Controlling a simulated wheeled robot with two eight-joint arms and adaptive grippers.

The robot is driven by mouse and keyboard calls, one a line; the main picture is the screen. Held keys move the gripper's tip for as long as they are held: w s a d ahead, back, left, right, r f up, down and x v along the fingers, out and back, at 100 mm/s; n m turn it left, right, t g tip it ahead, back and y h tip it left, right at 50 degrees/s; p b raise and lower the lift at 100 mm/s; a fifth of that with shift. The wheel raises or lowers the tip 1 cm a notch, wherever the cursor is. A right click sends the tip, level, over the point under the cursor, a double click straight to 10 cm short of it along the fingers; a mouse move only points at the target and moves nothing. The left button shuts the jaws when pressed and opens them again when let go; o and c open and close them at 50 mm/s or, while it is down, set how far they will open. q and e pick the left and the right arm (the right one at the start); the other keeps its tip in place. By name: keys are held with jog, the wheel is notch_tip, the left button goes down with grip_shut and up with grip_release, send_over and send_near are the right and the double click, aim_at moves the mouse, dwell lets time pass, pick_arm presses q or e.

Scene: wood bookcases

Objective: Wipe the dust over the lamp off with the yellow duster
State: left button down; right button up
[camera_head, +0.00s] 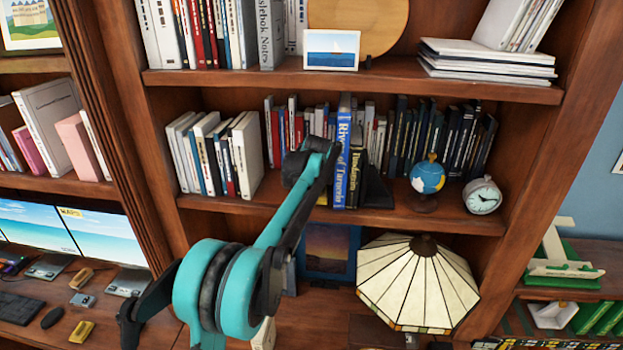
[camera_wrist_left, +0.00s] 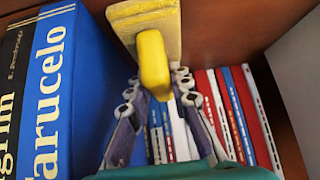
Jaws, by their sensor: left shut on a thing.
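The yellow duster (camera_wrist_left: 153,60) is in the left wrist view, its handle between the fingers of my left gripper (camera_wrist_left: 157,90), which is shut on it. Its flat, paler pad extends beyond the handle. In the head view my left arm reaches up to the middle shelf beside the blue books, and its own links mostly hide the gripper and duster. The lamp (camera_head: 420,288), with a cream panelled shade and dark cap, stands below that shelf on the right. No dust can be made out on its shade. My right gripper is not in view.
A thick blue book (camera_head: 342,150) stands close to the gripper. A small globe (camera_head: 427,178) and round clock (camera_head: 482,196) sit on the middle shelf above the lamp. A dark picture frame (camera_head: 327,252) stands left of the lamp. The shelf edge (camera_head: 300,212) lies above the lamp.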

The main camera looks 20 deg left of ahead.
pick_arm(q)
jog(key=shift+w+d, duration=0.2)
jog(key=shift+d, duration=0.4)
jog(key=shift+s+a, duration=0.25)
jog(key=shift+a, duration=0.7)
jog(key=shift+s+a, duration=0.25)
jog(key=shift+a, duration=0.65)
jog(key=shift+s+a, duration=0.15)
jog(key=shift+a, duration=0.6)
jog(key=shift+s+a+f, duration=0.1)
jog(key=shift+s+a, duration=0.15)
jog(key=shift+a, duration=0.55)
jog(key=shift+s+a, duration=0.15)
jog(key=shift+a, duration=0.5)
jog(key=shift+s+a, duration=0.2)
jog(key=shift+a, duration=0.7)
jog(key=shift+s+a, duration=0.2)
jog(key=shift+a, duration=0.75)
jog(key=shift+s+a, duration=0.2)
jog(key=shift+a, duration=0.7)
jog(key=shift+s+a, duration=0.1)
jog(key=shift+a, duration=0.4)
jog(key=shift+s+a, duration=0.2)
jog(key=shift+a, duration=0.3)
jog(key=shift+s+a, duration=0.15)
jog(key=shift+a, duration=0.3)
